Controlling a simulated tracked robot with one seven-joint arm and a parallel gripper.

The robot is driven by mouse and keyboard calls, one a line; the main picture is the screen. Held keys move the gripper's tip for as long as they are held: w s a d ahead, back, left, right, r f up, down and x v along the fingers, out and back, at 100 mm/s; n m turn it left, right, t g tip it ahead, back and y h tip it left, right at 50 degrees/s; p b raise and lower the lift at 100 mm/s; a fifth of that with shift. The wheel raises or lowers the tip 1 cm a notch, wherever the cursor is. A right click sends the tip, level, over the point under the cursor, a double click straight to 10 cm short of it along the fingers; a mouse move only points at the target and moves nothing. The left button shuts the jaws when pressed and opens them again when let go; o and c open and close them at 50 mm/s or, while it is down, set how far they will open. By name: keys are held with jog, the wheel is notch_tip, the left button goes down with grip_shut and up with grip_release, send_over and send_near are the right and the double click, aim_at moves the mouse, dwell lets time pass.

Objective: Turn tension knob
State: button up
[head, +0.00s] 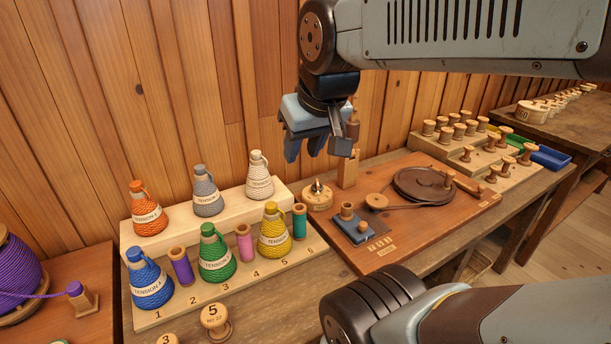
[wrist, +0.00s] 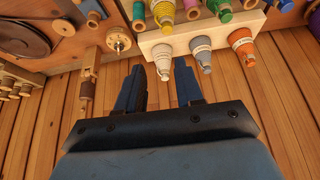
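The dial also shows at the upper left of the wrist view (wrist: 119,40). My gripper (head: 315,148) hangs in the air above and behind the dial, near the plank wall, apart from it. The dial's markings are too small to read.
A wooden post (head: 347,168) stands just right of the dial. Cord-wrapped bottles, such as the white one (head: 259,175), stand on a stepped pale rack to the left. A dark turntable (head: 424,186) and spool rack (head: 478,150) lie to the right.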

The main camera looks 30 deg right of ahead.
jog(key=w+d+m+g, duration=0.1)
jog(key=w+d, duration=0.2)
jog(key=w, duration=0.4)
jog(key=m+g, duration=0.4)
jog(key=g, duration=0.1)
send_over(318, 183)
notch_tip(318, 183, down, 14)
notch_tip(318, 183, down, 13)
jog(key=shift+a+r, duration=0.1)
grip_shut()
